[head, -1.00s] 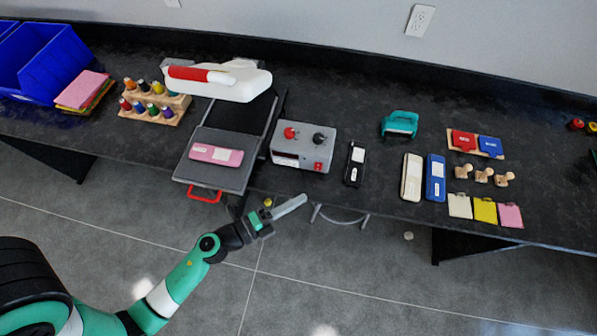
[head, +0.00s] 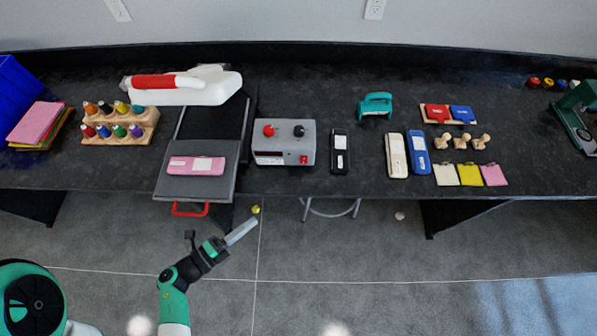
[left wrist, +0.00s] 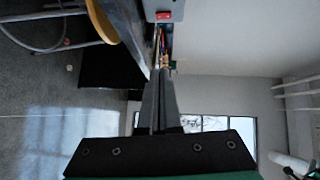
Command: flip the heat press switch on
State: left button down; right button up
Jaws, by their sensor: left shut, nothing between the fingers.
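The heat press control box (head: 284,143) is a grey box on the black bench, with a red knob (head: 268,130), a black knob (head: 299,131) and a dark display on its front. A small red switch (head: 303,160) sits at its lower right; it also shows at the top of the left wrist view (left wrist: 164,16). Whether the switch is on or off I cannot tell. My left gripper (head: 252,222) is shut and empty, in front of the bench edge, below and left of the box and apart from it. My right gripper is not in view.
The heat press (head: 216,120) with its red handle and a pink case (head: 196,166) stands left of the box. A black case (head: 339,152) lies right of it. A wooden ink rack (head: 120,126) is further left.

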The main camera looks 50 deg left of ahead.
pick_arm(q)
jog(key=shift+s+a+n+y, duration=0.1)
jog(key=shift+a+n+y, duration=0.2)
jog(key=shift+a+y, duration=0.15)
jog(key=b, duration=0.5)
send_near(307, 163)
jog(key=w+d, duration=0.2)
jog(key=w, duration=0.1)
jog(key=shift+w+d+f, duration=0.1)
jog(key=shift+w+d, duration=0.1)
jog(key=shift+d, duration=0.15)
jog(key=shift+w+a+f, duration=0.15)
jog(key=shift+w+a, duration=0.65)
jog(key=shift+a, duration=0.3)
jog(key=shift+w+a, duration=0.3)
jog(key=shift+a, duration=0.1)
